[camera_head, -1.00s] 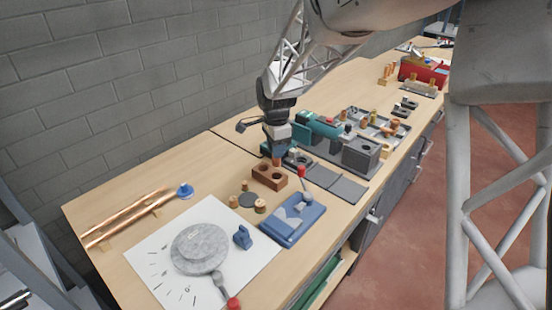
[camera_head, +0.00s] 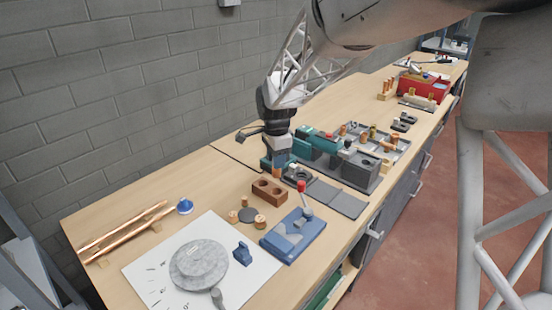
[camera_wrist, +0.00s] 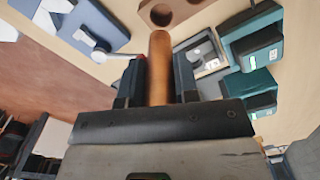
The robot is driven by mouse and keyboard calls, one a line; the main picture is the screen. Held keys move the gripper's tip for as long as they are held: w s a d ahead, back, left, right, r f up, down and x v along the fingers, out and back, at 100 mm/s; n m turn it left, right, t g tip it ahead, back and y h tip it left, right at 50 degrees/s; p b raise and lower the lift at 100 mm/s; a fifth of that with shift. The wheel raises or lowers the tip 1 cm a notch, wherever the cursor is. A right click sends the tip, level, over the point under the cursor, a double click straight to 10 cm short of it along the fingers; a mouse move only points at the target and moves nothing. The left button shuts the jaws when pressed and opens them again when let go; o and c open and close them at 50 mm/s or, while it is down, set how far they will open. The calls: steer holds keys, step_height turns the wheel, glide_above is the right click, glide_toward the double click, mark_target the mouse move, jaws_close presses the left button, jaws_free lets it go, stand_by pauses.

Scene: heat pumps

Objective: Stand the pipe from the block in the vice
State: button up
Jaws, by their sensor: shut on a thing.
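My gripper (camera_head: 280,166) is shut on a copper pipe (camera_wrist: 158,70), which points away from the wrist between the two dark fingers. The pipe also shows just below the fingers in the head view (camera_head: 280,174). The brown block (camera_head: 269,192) with round holes stands in front of the gripper; in the wrist view it (camera_wrist: 172,10) lies beyond the pipe's free end, which looks clear of the holes. A teal device (camera_head: 318,143) that looks like the vice stands right of the gripper; its teal parts (camera_wrist: 250,85) fill the right of the wrist view.
A blue fixture (camera_head: 293,237) with a red-knobbed lever stands in front, near round brass pieces (camera_head: 260,221). A grey disc (camera_head: 198,262) lies on white paper. Long copper pipes (camera_head: 125,232) lie at left. A parts tray (camera_head: 385,143) stands behind right. Bare bench lies left of the block.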

steer(key=shift+s+d+r, duration=0.1)
steer(key=shift+s+r, duration=0.2)
steer(key=shift+s, duration=0.2)
steer(key=s+d+r+n, duration=0.1)
steer(key=s+r+n, duration=0.1)
steer(key=s, duration=0.5)
steer(key=s+d+r+n, duration=0.2)
steer(key=s+n, duration=0.1)
steer(key=s, duration=0.4)
steer(key=shift+s+n, duration=0.35)
steer(key=shift+n, duration=0.05)
steer(key=shift+f, duration=0.95)
steer(key=shift+f, duration=0.25)
steer(key=shift+f, duration=2.75)
steer(key=shift+f, duration=2)
